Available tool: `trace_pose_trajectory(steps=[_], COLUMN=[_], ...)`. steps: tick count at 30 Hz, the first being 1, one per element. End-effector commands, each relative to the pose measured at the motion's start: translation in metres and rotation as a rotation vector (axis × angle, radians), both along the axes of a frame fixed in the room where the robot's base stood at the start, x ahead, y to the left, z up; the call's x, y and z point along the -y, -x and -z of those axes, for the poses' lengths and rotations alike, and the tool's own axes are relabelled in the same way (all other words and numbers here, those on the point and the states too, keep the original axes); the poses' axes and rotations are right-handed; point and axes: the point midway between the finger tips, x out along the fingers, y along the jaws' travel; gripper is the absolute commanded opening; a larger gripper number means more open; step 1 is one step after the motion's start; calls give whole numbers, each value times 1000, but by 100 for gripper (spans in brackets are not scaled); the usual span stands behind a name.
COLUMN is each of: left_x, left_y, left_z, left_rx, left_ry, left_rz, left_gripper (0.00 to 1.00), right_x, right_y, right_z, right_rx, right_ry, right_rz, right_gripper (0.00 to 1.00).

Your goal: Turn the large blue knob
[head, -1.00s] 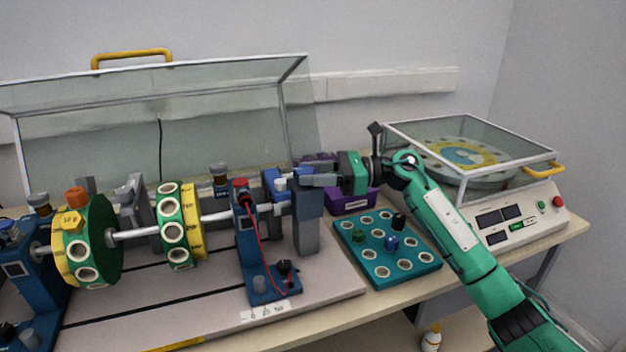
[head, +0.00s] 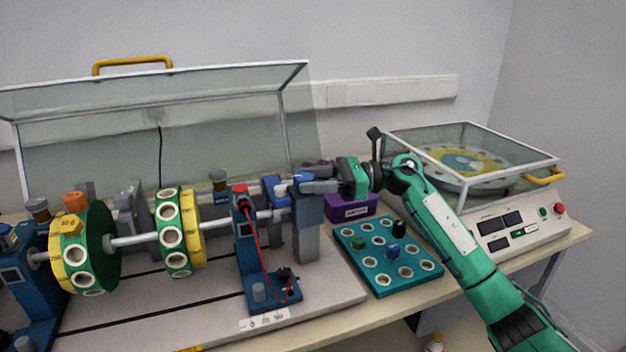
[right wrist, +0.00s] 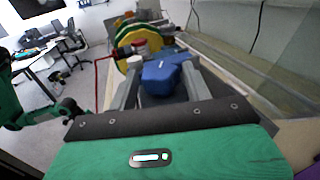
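The large blue knob (right wrist: 168,80) lies between the two fingers of my right gripper (right wrist: 160,86) in the right wrist view. In the head view the blue part (head: 274,188) shows just left of my right gripper (head: 306,185), partly hidden by it and a grey post. The fingers stand apart on either side of the knob. I cannot tell whether they press on it or leave a small gap. A small white piece is beside the left finger in the wrist view.
The shaft carries yellow-green discs (head: 84,250). A blue stand with a red cable (head: 252,255) is left of the gripper. A teal tray (head: 375,280), a purple bin (head: 352,208) and a glass-lidded machine (head: 515,232) are to the right. A raised clear cover (head: 230,125) is behind.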

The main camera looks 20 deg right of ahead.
Motion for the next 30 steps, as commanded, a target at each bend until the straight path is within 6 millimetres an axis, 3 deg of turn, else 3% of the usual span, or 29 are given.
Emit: trace_pose_trajectory(steps=[8, 21, 30], left_x=[0, -1, -1], left_y=[0, 3, 6], left_z=[1, -25, -32], left_rx=[0, 33, 37], left_ry=[0, 6, 7], left_rz=[0, 0, 0], left_gripper=[36, 36, 36], right_x=[18, 102, 117], right_y=[3, 23, 27], right_z=[2, 2, 0], right_rx=[0, -2, 0], right_ry=[1, 1, 0], right_rz=[3, 2, 0], right_gripper=[50, 50, 50])
